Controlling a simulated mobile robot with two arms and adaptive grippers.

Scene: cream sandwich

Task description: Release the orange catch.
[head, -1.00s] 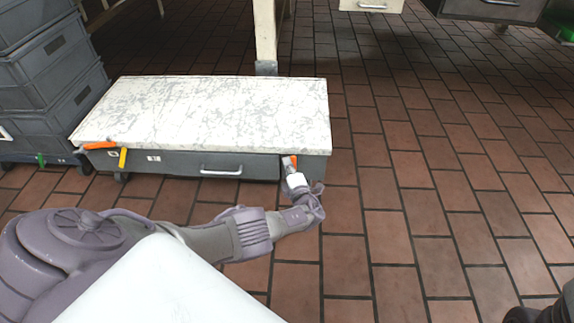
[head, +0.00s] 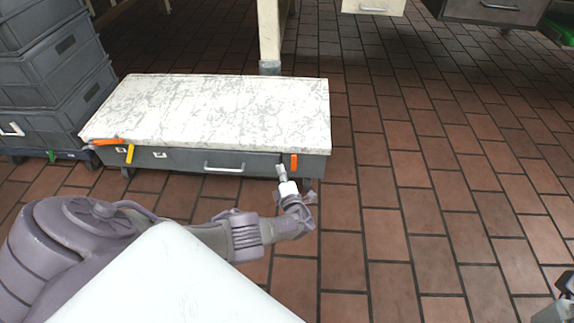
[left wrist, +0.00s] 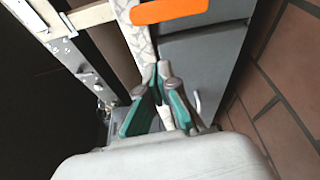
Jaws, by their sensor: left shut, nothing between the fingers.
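A low grey drawer unit (head: 190,160) with a white marbled top (head: 215,110) stands on the floor. One orange catch (head: 294,161) hangs upright at the right end of its front. Another orange catch (head: 108,142) lies level at the left end, beside a yellow catch (head: 130,154). My left gripper (head: 281,168) is shut and empty, in front of the drawer face, just left of and slightly below the right orange catch. In the left wrist view its fingertips (left wrist: 160,70) meet, apart from an orange catch (left wrist: 168,11). Only a dark sliver of my right gripper (head: 565,285) shows.
Stacked grey crates (head: 50,75) stand close to the unit's left. A table leg (head: 269,35) rises behind it. A silver drawer handle (head: 223,169) sticks out left of my gripper. The tiled floor (head: 420,190) to the right is clear.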

